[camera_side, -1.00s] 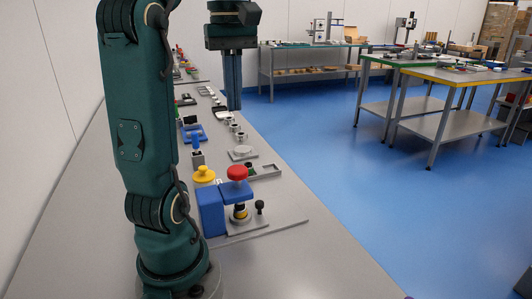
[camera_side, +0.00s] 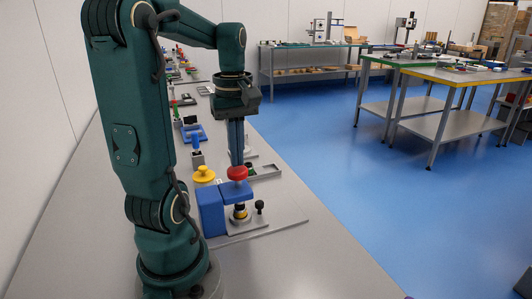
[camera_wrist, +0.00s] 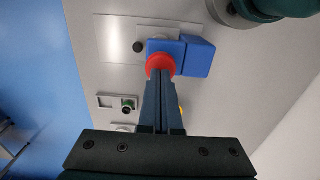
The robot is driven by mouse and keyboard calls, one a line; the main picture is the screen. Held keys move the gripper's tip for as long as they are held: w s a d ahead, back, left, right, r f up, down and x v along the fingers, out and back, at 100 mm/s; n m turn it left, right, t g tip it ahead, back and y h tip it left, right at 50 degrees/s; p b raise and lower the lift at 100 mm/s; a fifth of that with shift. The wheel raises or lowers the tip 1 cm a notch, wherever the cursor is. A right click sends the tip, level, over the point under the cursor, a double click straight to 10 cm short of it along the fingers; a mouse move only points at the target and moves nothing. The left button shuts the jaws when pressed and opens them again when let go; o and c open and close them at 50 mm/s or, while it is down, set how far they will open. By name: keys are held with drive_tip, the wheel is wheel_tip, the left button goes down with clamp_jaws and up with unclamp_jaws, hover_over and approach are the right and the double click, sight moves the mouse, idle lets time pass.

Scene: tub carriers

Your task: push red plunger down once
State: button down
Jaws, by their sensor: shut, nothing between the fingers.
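The red plunger (camera_side: 237,173) is a round red knob on top of a blue press body (camera_side: 211,210), which stands on a grey base plate. In the wrist view the red plunger (camera_wrist: 160,64) shows just beyond the fingertips, beside the blue body (camera_wrist: 196,56). My gripper (camera_side: 236,160) points straight down with its fingers shut and empty. Its tips are at or just above the knob, and I cannot tell whether they touch it. In the wrist view the shut fingers (camera_wrist: 160,85) partly cover the knob's near edge.
A yellow knob (camera_side: 204,174) stands just left of the red plunger. A small black knob (camera_side: 260,206) stands on the plate to the right. A grey tray (camera_side: 264,171) lies behind. Other fixtures line the bench farther back. The front of the bench is clear.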

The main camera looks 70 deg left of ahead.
drive_tip(key=shift+f, duration=0.3)
drive_tip(key=shift+f, duration=1.2)
wheel_tip(320, 180, up, 14)
drive_tip(key=shift+r, duration=0.25)
idle(0.6)
